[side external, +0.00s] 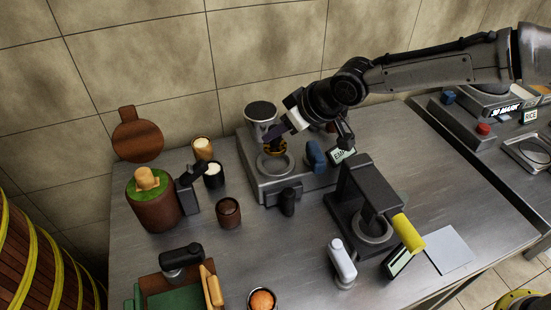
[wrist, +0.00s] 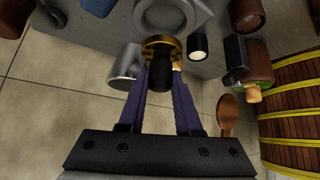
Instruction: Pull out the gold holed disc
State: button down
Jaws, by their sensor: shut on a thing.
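The gold holed disc (side external: 275,149) is a small gold ring with a dark middle, just above the pale round ring (side external: 289,168) of the steel machine in the side view. In the wrist view, the gold disc (wrist: 163,41) lies at the tips of my purple fingers. My gripper (side external: 273,137) reaches down over it, fingers at its edges; it also shows in the wrist view (wrist: 162,70). A black cylinder (wrist: 160,78) shows between the fingers and hides part of the disc. I cannot tell whether the disc touches the machine.
A steel canister (side external: 258,111) with a dark top stands close left of my gripper. A blue part (side external: 316,155) and a small screen (side external: 341,155) sit to the right. Cups (side external: 213,173) stand further left. A black machine with a yellow handle (side external: 407,232) stands front right.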

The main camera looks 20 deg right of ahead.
jog(key=shift+r, duration=0.7)
